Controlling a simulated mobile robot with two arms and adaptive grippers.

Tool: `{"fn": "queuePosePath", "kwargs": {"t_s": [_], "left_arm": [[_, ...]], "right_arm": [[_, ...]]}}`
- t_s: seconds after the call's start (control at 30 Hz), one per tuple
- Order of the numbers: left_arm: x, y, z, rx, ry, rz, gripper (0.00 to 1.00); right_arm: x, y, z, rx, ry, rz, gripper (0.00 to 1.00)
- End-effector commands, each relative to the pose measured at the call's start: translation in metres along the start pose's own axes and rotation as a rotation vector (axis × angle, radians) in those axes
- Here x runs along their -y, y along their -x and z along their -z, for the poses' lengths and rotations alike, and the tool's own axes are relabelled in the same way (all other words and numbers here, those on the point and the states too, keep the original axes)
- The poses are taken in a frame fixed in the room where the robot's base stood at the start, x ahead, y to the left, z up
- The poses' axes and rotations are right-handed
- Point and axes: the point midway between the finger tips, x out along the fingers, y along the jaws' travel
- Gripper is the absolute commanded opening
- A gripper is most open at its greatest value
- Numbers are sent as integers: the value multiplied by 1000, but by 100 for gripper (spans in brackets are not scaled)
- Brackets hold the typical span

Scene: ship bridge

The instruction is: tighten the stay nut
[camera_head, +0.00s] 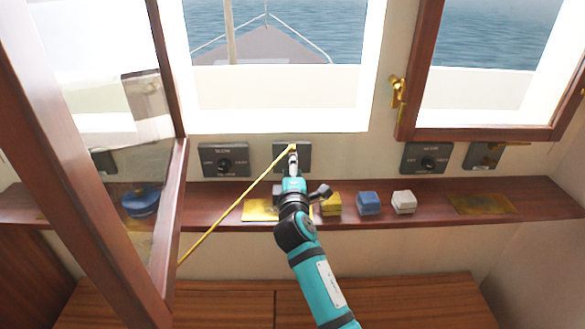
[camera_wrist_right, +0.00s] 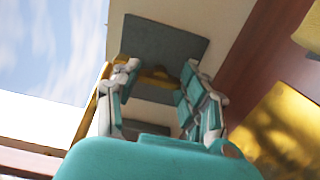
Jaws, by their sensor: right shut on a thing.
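A thin brass stay (camera_head: 228,218) slants from the open wooden window sash (camera_head: 165,215) at left up to a dark plate (camera_head: 304,153) on the wall below the middle window. My right gripper (camera_head: 293,158) is at the stay's upper end, in front of the plate. In the right wrist view, its two fingers (camera_wrist_right: 158,88) stand either side of a small brass piece, the stay nut (camera_wrist_right: 156,76), against the dark plate. The gripper is shut on it. The nut is mostly hidden by the fingers in the head view. My left gripper is not in view.
The shelf (camera_head: 445,190) holds a yellow box (camera_head: 331,204), a blue box (camera_head: 368,203), a white box (camera_head: 404,202) and brass plates (camera_head: 482,204). A round blue thing (camera_head: 141,202) shows behind the sash glass. Switch panels (camera_head: 226,160) flank the dark plate.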

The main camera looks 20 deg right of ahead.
Motion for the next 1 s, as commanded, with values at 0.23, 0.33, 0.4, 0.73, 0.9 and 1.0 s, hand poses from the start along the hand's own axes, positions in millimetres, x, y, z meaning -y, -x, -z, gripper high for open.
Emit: {"fn": "queuePosePath", "kwargs": {"t_s": [0.23, 0.33, 0.4, 0.73, 0.9, 1.0], "left_arm": [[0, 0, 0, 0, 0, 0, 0], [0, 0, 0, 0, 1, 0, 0], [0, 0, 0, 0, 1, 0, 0], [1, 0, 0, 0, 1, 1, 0], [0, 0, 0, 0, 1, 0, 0], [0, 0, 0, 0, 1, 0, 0]], "right_arm": [[1, 0, 0, 1, -1, 2, 67], [1, 0, 0, 0, 0, 2, 67], [1, 0, 0, 0, 0, 1, 67], [2, 30, 0, 0, -1, 3, 67], [2, 68, 0, 0, -1, 5, 67], [2, 87, 0, -1, -2, 4, 67]]}}
